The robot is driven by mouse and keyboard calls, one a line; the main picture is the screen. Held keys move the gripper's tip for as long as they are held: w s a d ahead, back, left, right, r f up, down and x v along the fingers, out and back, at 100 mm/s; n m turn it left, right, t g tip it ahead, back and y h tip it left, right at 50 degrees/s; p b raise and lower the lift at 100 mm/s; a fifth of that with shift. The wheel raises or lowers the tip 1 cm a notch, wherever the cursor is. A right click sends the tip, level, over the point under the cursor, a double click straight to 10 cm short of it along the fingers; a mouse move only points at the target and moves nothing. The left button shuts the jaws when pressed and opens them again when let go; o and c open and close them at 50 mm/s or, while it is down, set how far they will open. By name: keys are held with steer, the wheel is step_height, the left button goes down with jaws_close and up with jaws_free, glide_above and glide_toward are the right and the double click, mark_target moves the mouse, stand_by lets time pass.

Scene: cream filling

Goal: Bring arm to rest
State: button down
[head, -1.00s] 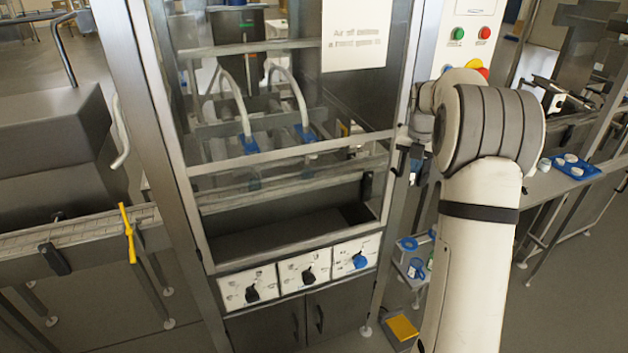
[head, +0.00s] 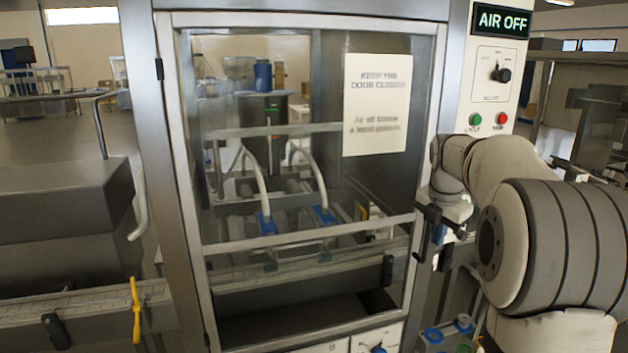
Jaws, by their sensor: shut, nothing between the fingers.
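My arm comes in from the right in the head view, folded with its large shoulder close to the camera. My gripper (head: 428,245) is small and dark at the arm's end, just in front of the right post of the machine cabinet. It is shut and holds nothing. The cabinet's glazed door (head: 300,200) looks closed, and my gripper appears apart from it, though the exact gap is hard to judge.
A sign (head: 502,21) above the control panel reads AIR OFF. Green (head: 475,119) and red (head: 501,119) buttons sit near my arm. A conveyor with a yellow lever (head: 136,310) stands left. Blue items (head: 433,335) lie low, beneath my gripper.

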steer(key=s+a+f+m, duration=0.3)
steer(key=s+a+m, duration=0.1)
steer(key=s+m, duration=0.4)
steer(key=s+a+f+m+y+b, duration=0.1)
steer(key=s+a+f+m, duration=0.2)
steer(key=s+a+m, duration=0.2)
steer(key=s+a+f+m+t, duration=0.1)
steer(key=s+a+f+m, duration=0.2)
steer(key=s+m, duration=0.8)
steer(key=shift+s+a+f+m, duration=0.35)
steer(key=shift+s+a, duration=0.8)
steer(key=shift+s, duration=1.7)
